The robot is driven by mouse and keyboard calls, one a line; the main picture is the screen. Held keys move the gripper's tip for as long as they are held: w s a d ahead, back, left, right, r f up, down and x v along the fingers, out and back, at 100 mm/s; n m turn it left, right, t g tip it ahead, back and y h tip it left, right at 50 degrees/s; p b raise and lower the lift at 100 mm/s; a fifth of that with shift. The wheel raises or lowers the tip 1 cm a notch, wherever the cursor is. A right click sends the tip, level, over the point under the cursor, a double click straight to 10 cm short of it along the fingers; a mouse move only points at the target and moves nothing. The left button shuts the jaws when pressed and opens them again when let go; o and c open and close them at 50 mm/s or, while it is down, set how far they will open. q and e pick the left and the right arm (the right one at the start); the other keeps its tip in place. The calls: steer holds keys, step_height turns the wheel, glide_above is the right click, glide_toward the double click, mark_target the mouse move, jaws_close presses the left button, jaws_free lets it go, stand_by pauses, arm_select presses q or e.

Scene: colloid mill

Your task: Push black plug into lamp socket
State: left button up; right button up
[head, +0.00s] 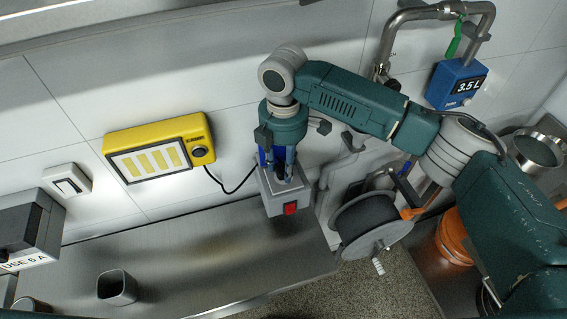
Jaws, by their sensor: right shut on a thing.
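My right gripper (283,178) comes down from above and points at a grey box with a red switch (291,208). Its fingers are shut on a small black thing, which looks like the black plug (284,172). The plug is at the top face of the box, mostly hidden by the fingers; I cannot tell how far in it sits. A yellow lamp (200,126) with a lit panel and a knob is on the wall to the left. A black cable (232,191) runs from it toward the box and passes out of sight behind the gripper. My left gripper is not in view.
A cable reel (368,226) stands right of the box. A steel bench (200,255) runs below, mostly clear, with a grey cup (117,287). A blue meter reading 3.5 L (456,84) hangs on a pipe. An orange bucket (453,236) is at right.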

steer(key=shift+f, duration=0.6)
steer(key=o, duration=1.2)
steer(key=shift+c, duration=0.2)
step_height(320, 180, up, 12)
